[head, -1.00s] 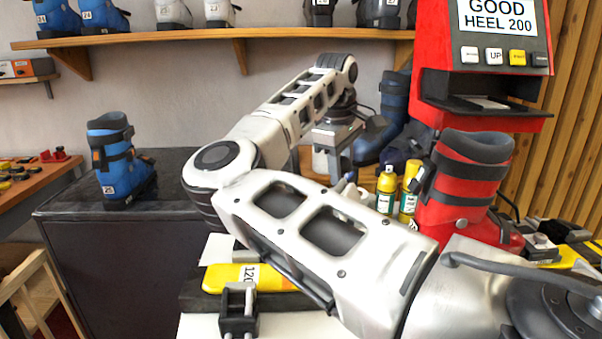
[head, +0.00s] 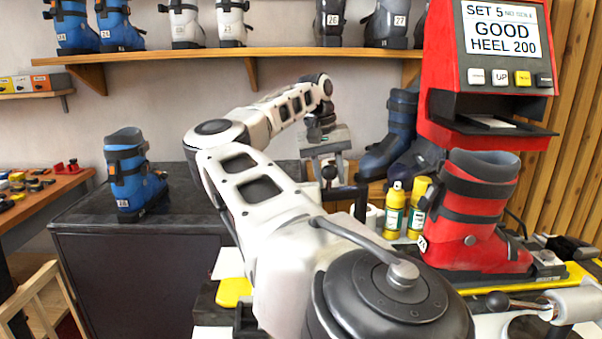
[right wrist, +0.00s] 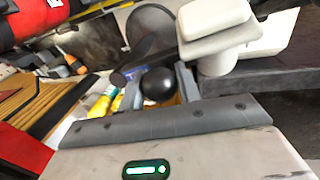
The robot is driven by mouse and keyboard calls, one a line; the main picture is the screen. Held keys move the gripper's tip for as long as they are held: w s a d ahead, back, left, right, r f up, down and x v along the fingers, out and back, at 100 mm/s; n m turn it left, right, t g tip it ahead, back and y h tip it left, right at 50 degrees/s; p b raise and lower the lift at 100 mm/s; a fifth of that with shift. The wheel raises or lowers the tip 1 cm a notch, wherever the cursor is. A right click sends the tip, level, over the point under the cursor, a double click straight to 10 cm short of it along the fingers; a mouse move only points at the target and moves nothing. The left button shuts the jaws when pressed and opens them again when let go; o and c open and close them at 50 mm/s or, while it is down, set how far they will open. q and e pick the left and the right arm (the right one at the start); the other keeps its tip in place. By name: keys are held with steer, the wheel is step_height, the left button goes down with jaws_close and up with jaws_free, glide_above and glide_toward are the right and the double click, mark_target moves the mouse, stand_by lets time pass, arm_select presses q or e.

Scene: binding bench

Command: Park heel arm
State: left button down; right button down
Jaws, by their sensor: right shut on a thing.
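My right gripper (head: 329,172) is shut on a black ball knob (head: 330,173) beyond my bent right arm. The knob sits at the end of a dark bar, which I take to be the heel arm (head: 349,191); my arm hides its lower part. In the right wrist view the black knob (right wrist: 158,85) lies between the two grey fingers (right wrist: 158,88). A red boot (head: 477,210) stands upright right of the gripper, clamped at the bench. The red tester (head: 468,110) behind it shows "GOOD HEEL 200". My left gripper is not in the head view.
Two yellow bottles (head: 395,209) stand between gripper and red boot. Dark boots (head: 393,135) stand behind them. A blue boot (head: 133,178) stands on the dark cabinet (head: 75,213) at left. A lever with a black knob (head: 497,301) lies at front right.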

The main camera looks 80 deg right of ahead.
steer(key=shift+w+d+r+m+p, duration=0.15)
steer(key=shift+d+m+p, duration=0.15)
steer(key=shift+d+m, duration=0.4)
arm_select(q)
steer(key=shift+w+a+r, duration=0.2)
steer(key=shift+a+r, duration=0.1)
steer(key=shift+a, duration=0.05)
arm_select(e)
steer(key=shift+w+m, duration=0.1)
steer(key=shift+m, duration=0.2)
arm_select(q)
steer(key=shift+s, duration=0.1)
arm_select(e)
steer(key=c, duration=1)
jaws_free()
arm_select(q)
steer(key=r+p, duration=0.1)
steer(key=p, duration=0.1)
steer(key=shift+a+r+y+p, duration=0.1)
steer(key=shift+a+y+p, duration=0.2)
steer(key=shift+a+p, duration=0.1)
arm_select(e)
steer(key=w+r, duration=0.3)
steer(key=r, duration=1.2)
steer(key=shift+r, duration=0.25)
